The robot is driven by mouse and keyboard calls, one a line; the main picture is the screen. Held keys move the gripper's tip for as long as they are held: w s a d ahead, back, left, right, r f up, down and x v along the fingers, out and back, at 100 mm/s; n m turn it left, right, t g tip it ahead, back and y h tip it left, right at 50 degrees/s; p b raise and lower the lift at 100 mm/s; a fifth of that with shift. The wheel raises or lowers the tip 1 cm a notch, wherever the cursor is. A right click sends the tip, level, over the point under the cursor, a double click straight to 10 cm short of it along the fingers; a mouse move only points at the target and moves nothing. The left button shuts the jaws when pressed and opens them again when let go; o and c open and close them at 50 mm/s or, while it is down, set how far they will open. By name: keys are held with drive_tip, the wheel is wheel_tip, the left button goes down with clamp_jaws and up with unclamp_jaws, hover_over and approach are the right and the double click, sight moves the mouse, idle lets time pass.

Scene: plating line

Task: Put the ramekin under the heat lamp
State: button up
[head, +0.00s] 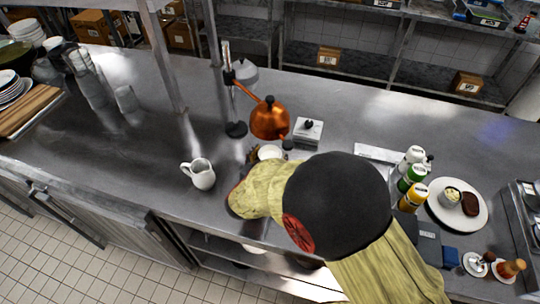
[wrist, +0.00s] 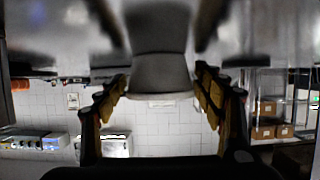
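A small white ramekin (head: 270,152) shows at the end of my arm, just in front of the copper heat lamp (head: 269,119) on its dark stand. My gripper (head: 269,151) is around it, mostly hidden by my arm. In the wrist view the ramekin (wrist: 160,76) sits between the fingertips of my gripper (wrist: 162,80), one finger on each side. It looks at or close above the shiny counter. I cannot tell whether the fingers touch it.
A white jug (head: 201,174) stands left of my gripper. A lidded metal box (head: 307,131) stands just right of the lamp. Several sauce bottles (head: 411,176) and a plate (head: 442,217) with food are further right. The counter left of the lamp is mostly clear.

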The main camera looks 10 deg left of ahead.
drive_tip(key=shift+o, duration=0.6)
drive_tip(key=shift+r, duration=0.1)
drive_tip(key=shift+s+r, duration=0.15)
drive_tip(key=shift+s, duration=0.1)
drive_tip(key=p+v, duration=0.3)
drive_tip(key=v, duration=0.8)
drive_tip(key=shift+s+a, duration=0.1)
drive_tip(key=shift+s, duration=0.1)
drive_tip(key=shift+s, duration=0.1)
